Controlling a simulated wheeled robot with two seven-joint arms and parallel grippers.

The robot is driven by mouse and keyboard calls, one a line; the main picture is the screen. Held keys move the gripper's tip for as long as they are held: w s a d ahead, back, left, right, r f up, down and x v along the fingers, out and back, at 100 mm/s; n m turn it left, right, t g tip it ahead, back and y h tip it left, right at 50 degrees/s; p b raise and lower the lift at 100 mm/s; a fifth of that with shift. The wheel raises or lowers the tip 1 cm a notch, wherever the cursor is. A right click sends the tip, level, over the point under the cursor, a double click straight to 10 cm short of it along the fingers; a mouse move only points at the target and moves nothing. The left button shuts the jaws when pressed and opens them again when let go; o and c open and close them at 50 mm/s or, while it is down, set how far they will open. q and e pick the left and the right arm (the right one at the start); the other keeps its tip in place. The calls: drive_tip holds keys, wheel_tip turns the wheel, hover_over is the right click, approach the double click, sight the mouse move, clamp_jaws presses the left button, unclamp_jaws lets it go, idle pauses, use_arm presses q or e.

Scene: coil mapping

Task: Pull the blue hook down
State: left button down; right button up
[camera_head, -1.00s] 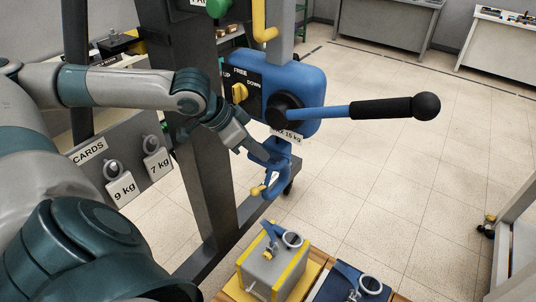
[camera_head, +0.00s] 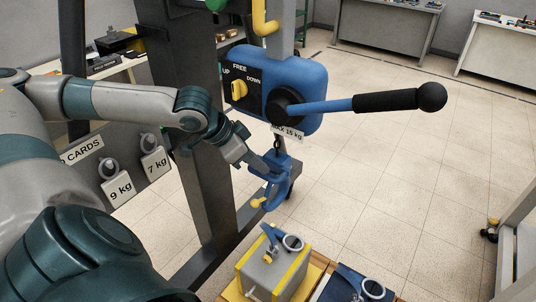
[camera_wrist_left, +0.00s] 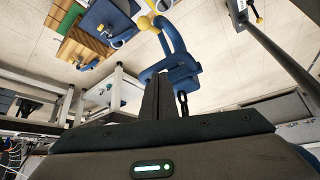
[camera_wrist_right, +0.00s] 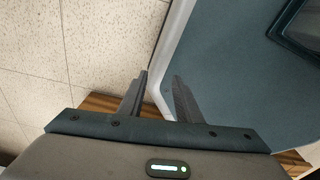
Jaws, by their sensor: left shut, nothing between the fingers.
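The blue hook (camera_head: 272,182) with a yellow tip hangs on a short dark chain below the blue lever hoist (camera_head: 308,75). My left gripper (camera_head: 262,168) is shut with nothing between its fingers, at the upper part of the hook. In the left wrist view the shut fingers (camera_wrist_left: 159,92) overlap the hook (camera_wrist_left: 178,55); I cannot tell whether they touch it. The hoist's yellow selector (camera_head: 238,90) sits among the UP, FREE and DOWN marks. My right gripper (camera_wrist_right: 161,78) is open and empty in its wrist view, beside a teal-grey surface.
A grey block with yellow edges (camera_head: 265,270) and a ring on top stands below the hook. A blue block (camera_head: 340,290) is at its right. The hoist's black-handled lever (camera_head: 385,102) sticks out right. A dark post (camera_head: 190,120) stands behind my left arm.

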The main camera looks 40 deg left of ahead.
sight(260, 175)
use_arm(q)
wheel_tip(260, 175, down, 3)
drive_tip(key=shift+r+b, duration=0.1)
drive_tip(key=shift+b, duration=0.55)
drive_tip(key=shift+f, duration=0.25)
drive_tip(key=shift+s+r, duration=0.3)
drive_tip(key=shift+r, duration=0.05)
drive_tip(key=shift+s+r+p, duration=0.5)
drive_tip(key=shift+s+r, duration=0.15)
drive_tip(key=shift+s, duration=0.2)
drive_tip(key=shift+s+d+r+p, duration=0.15)
drive_tip(key=shift+s+r+p, duration=0.1)
drive_tip(key=shift+s+r, duration=0.4)
drive_tip(key=shift+s+d+r+p, duration=0.1)
drive_tip(key=shift+s+r+p, duration=0.1)
drive_tip(key=shift+s+r, duration=0.35)
use_arm(e)
drive_tip(key=shift+w+a+r+t, duration=0.15)
drive_tip(key=shift+w+a+r, duration=0.05)
drive_tip(key=shift+w, duration=0.35)
drive_tip(key=shift+w+a+r+t, duration=0.15)
drive_tip(key=shift+w+a+r, duration=0.05)
drive_tip(key=shift+w, duration=0.35)
use_arm(q)
drive_tip(key=shift+s+f, duration=0.15)
drive_tip(key=shift+s+d+f, duration=0.1)
use_arm(e)
drive_tip(key=shift+d, duration=0.1)
